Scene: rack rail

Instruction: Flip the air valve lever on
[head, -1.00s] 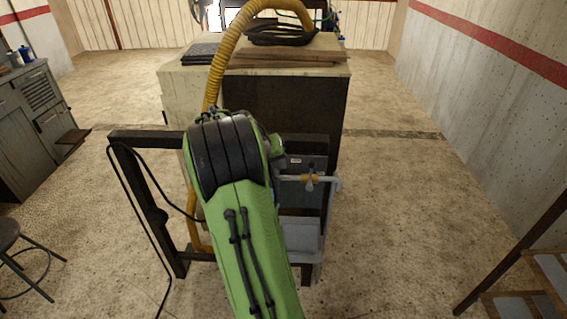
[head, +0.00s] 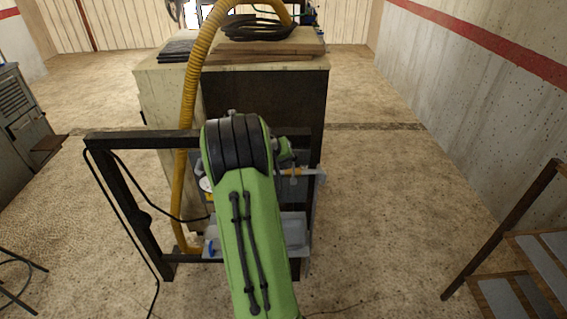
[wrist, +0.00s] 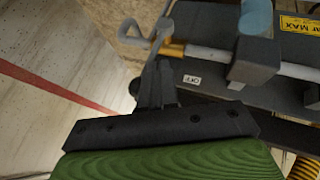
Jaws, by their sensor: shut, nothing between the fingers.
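The grey air pipe (wrist: 208,53) runs across the top of the wrist view, with a brass-coloured valve fitting (wrist: 173,48) on it. A slim grey piece (wrist: 164,27) stands by the fitting; I cannot tell for sure that it is the lever. An "OFF" label (wrist: 192,80) sits on the dark panel below the pipe. My gripper (wrist: 160,68) is shut and empty, its dark fingertips close beside the fitting; contact is unclear. In the head view a bit of the brass-coloured fitting (head: 293,171) shows right of my arm, which hides my fingers.
A dark metal frame (head: 128,215) carries the panel, with a grey tray (head: 293,229) low on it. A yellow hose (head: 188,115) and a black cable run at left. A bench-like cabinet (head: 265,105) stands behind. Steps (head: 500,250) stand at right, with open floor between.

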